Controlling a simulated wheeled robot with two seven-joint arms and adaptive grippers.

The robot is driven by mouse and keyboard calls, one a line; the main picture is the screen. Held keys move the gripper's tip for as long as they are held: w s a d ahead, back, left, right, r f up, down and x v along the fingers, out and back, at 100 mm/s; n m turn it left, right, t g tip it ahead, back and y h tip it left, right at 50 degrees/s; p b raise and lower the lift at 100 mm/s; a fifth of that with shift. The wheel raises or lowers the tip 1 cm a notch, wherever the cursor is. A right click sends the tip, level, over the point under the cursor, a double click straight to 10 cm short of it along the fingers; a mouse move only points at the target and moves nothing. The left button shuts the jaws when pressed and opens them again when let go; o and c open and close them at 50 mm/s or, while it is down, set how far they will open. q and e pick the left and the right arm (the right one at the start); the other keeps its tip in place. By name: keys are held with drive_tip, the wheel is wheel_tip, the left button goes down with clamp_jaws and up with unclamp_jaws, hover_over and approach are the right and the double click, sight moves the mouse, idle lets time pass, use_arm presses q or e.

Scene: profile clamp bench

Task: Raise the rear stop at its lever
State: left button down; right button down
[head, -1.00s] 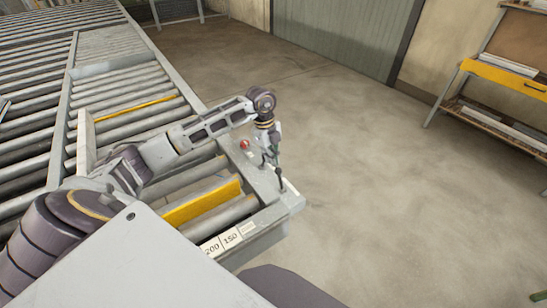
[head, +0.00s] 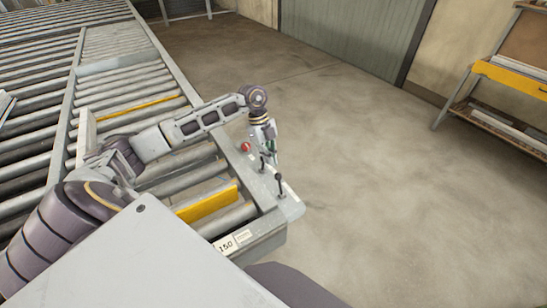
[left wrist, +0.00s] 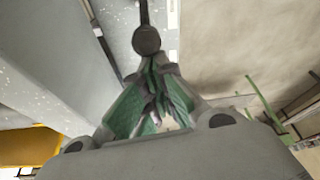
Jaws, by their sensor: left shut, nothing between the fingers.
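My left gripper (head: 270,150) is shut and empty, pointing down over the control plate at the end of the roller bench. Two dark levers stand on this plate: a near lever (head: 280,182) and a far lever (head: 262,163), both close to the fingertips. In the left wrist view, a round dark lever knob (left wrist: 146,40) shows just beyond the shut green-padded fingers (left wrist: 154,85); I cannot tell whether they touch. A near yellow stop bar (head: 208,203) and a farther one (head: 140,108) lie across the rollers. My right gripper is not in view.
A red button (head: 246,147) sits on the plate beside my left gripper. A label reading 150 (head: 225,245) is on the bench's front edge. A shelf rack (head: 500,75) stands at the right. The floor between is clear.

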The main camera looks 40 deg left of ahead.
use_arm(q)
drive_tip(key=a, duration=0.2)
drive_tip(key=w+a+r, duration=0.1)
drive_tip(key=shift+w+h+p, duration=0.1)
drive_tip(key=shift+h+p, duration=0.2)
drive_tip(key=shift+w+a+r, duration=0.1)
drive_tip(key=shift+w+a, duration=0.15)
drive_tip(key=shift+a, duration=0.3)
drive_tip(key=shift+w+a, duration=0.25)
drive_tip(key=shift+a, duration=0.3)
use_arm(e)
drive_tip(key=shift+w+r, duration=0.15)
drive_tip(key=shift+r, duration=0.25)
